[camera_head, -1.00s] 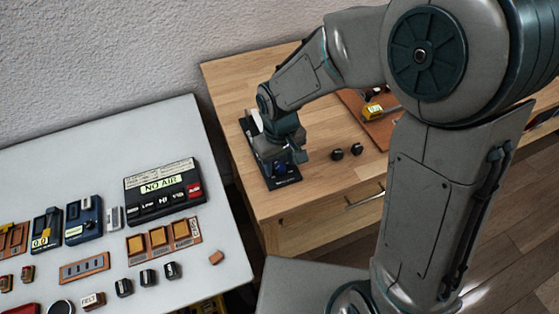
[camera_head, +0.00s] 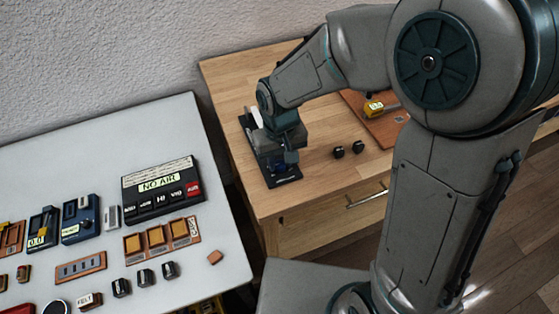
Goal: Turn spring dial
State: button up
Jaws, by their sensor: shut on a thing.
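A narrow dark device (camera_head: 287,181) lies along the left end of the wooden cabinet top. My gripper (camera_head: 277,164) points down over its front part and is shut on a small blue dial (camera_head: 276,163). The dial is mostly hidden by the gripper, so its pointer and exact setting cannot be read. A pale upright piece (camera_head: 255,116) shows at the device's far end, behind my wrist.
A brown board (camera_head: 385,130) bears a yellow-labelled tool (camera_head: 374,108). The white table (camera_head: 150,110) at left holds a "NO AIR" panel (camera_head: 160,185) and several small devices.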

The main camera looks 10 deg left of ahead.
aim_at(280, 164)
jog(key=o, duration=1)
notch_tip(280, 164, up, 14)
jog(key=shift+f, duration=0.1)
dwell(0.5)
